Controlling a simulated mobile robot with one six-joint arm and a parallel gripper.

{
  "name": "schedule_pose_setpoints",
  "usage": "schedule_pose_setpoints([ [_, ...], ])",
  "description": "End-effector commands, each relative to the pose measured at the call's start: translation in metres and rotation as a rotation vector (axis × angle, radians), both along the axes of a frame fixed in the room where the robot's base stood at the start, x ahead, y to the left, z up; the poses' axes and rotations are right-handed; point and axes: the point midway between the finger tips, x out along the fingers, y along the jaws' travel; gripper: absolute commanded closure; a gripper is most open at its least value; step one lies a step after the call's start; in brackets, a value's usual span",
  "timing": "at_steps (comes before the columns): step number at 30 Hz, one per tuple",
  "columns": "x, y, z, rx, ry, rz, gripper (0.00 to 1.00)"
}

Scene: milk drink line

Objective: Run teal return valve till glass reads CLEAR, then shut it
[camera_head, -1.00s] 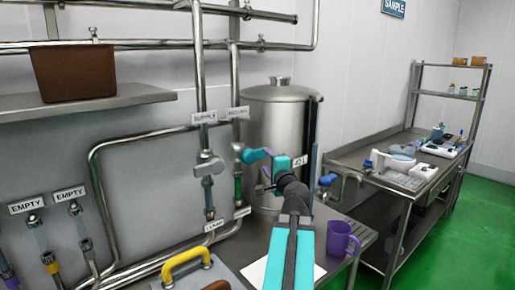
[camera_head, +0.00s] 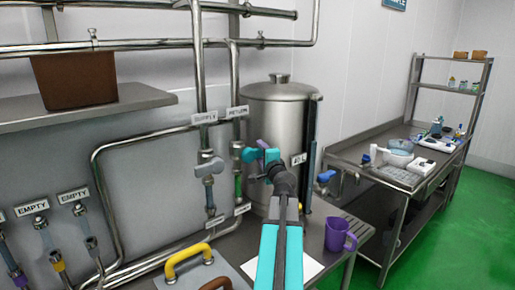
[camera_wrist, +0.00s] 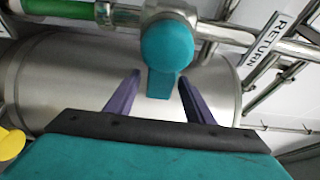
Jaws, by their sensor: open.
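The teal return valve handle (camera_head: 250,154) is on the return pipe. In the wrist view its round teal hub (camera_wrist: 168,45) has a lever pointing down toward my fingers. My gripper (camera_head: 262,160) is at the handle. In the wrist view my gripper (camera_wrist: 160,80) is open, with one purple finger on each side of the lever's end; I see no grip on it. The return sight glass (camera_head: 238,187) looks green, and its green tube (camera_wrist: 60,10) shows at the wrist view's top left. A small plate (camera_head: 242,209) below it is too small to read.
The supply valve (camera_head: 208,167) stands left of the return line, under the SUPPLY label (camera_head: 204,117). A steel tank (camera_head: 275,115) is close behind my gripper. A purple mug (camera_head: 338,236) stands on the bench at right. A yellow handle (camera_head: 188,258) is at the front.

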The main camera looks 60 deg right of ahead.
Motion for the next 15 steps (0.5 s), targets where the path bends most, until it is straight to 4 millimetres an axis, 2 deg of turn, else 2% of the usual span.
schedule_pose_setpoints([
  [6, 0.018, -0.016, 0.002, 0.001, 0.001, 0.000, 0.52],
  [15, 0.033, -0.028, 0.001, 0.001, -0.001, 0.000, 0.52],
])
